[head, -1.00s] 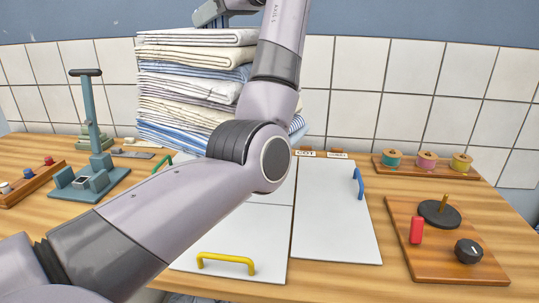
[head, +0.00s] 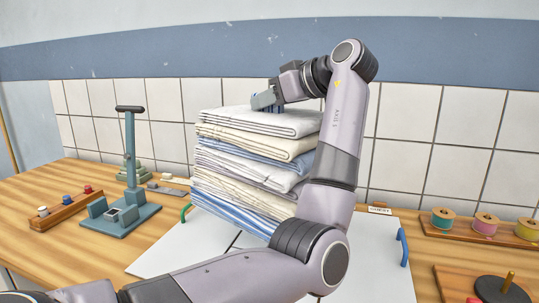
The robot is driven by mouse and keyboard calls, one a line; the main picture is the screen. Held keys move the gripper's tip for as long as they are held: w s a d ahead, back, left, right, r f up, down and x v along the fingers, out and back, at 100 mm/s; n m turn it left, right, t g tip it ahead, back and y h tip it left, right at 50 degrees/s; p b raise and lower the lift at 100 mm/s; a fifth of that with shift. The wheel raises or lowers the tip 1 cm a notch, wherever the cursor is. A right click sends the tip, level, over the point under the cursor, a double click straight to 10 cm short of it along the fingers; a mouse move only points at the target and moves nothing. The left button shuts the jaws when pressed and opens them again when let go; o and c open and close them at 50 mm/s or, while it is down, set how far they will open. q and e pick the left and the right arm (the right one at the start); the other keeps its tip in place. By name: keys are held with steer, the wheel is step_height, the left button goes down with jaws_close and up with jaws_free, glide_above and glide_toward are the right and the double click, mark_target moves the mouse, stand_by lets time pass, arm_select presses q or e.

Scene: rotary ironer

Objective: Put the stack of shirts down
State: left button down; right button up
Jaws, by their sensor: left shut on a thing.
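The stack of shirts (head: 250,165), several folded white, cream and blue-striped layers, stands upright behind my left arm in the head view. My left gripper (head: 265,100) is over the top of the stack, shut on it. The lower right part of the stack is hidden by my left arm. The stack's underside is at or above the white panels (head: 165,248); I cannot tell whether it touches them. My right gripper is not in view.
A blue-grey stand with an upright post (head: 130,160) is left of the stack. A rack of small knobs (head: 60,208) lies farther left. Thread spools (head: 485,223) stand on a board at right. A blue handle (head: 402,246) sits on the right panel. A tiled wall (head: 440,165) is behind.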

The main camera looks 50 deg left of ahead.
arm_select(q)
step_height(320, 180, down, 10)
steer(key=shift+f, duration=0.25)
steer(key=c, duration=0.9)
jaws_free()
